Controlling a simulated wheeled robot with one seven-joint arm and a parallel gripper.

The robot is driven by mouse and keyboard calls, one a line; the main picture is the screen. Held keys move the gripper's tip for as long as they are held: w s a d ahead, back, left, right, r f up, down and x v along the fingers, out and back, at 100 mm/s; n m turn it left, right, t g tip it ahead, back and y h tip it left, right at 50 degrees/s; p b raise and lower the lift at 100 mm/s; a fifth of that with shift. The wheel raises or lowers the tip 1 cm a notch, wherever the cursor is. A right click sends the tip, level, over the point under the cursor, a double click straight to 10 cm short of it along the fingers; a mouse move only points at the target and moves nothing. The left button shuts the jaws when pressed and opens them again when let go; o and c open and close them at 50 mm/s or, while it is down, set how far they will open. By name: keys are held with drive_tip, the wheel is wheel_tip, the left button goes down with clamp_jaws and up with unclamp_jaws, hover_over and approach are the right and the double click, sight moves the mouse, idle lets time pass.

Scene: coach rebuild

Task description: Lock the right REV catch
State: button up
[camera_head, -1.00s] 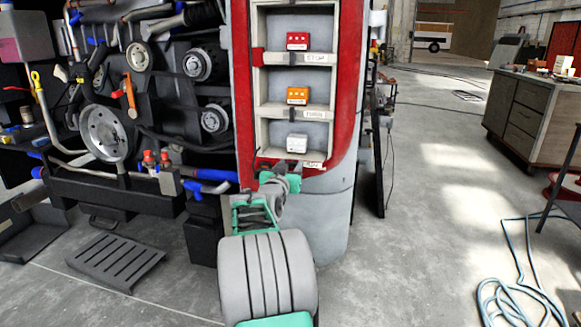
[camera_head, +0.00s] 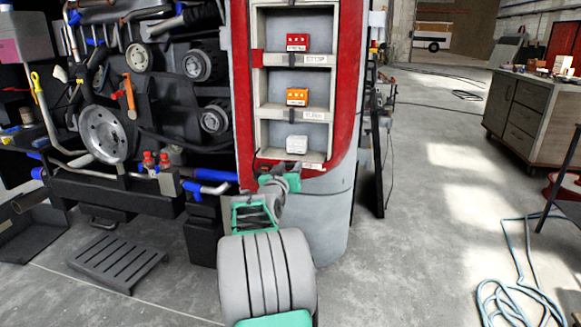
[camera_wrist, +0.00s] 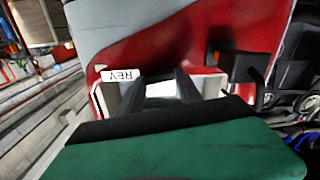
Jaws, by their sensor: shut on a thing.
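The tall red and grey lamp housing holds three stacked bays. The REV lamp (camera_head: 297,144), a pale box, sits in the lowest bay. The REV label (camera_head: 312,166) is on the ledge below it and also shows in the wrist view (camera_wrist: 121,75). My gripper (camera_head: 284,170) is at this ledge, just left of the label. In the wrist view my gripper (camera_wrist: 160,88) has its two dark fingers close together against the ledge, with a pale patch between them. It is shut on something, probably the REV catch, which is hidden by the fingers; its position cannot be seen.
Above are an orange TURN lamp (camera_head: 296,96) and a red STOP lamp (camera_head: 297,42), each with a dark catch below. An engine bay with pipes and pulleys (camera_head: 103,134) is at the left. A cabinet (camera_head: 540,110) stands at the right; the floor between is mostly clear.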

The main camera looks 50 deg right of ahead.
drive_tip(key=n+p, duration=0.1)
drive_tip(key=n, duration=0.3)
drive_tip(key=shift+w+a+p, duration=0.1)
drive_tip(key=shift+w+p, duration=0.05)
drive_tip(key=shift+p, duration=0.15)
drive_tip(key=n+p, duration=0.1)
drive_tip(key=n, duration=0.3)
drive_tip(key=shift+w+p, duration=0.1)
drive_tip(key=shift+p, duration=0.3)
drive_tip(key=n+p, duration=0.2)
drive_tip(key=n, duration=0.1)
drive_tip(key=shift+a+f+n, duration=0.1)
drive_tip(key=shift+n, duration=0.3)
drive_tip(key=shift+f+n+p, duration=0.2)
drive_tip(key=shift+n+p, duration=1.25)
drive_tip(key=shift+n, duration=0.55)
drive_tip(key=o, duration=1.2)
drive_tip(key=shift+w, duration=0.1)
drive_tip(key=shift+o, duration=0.9)
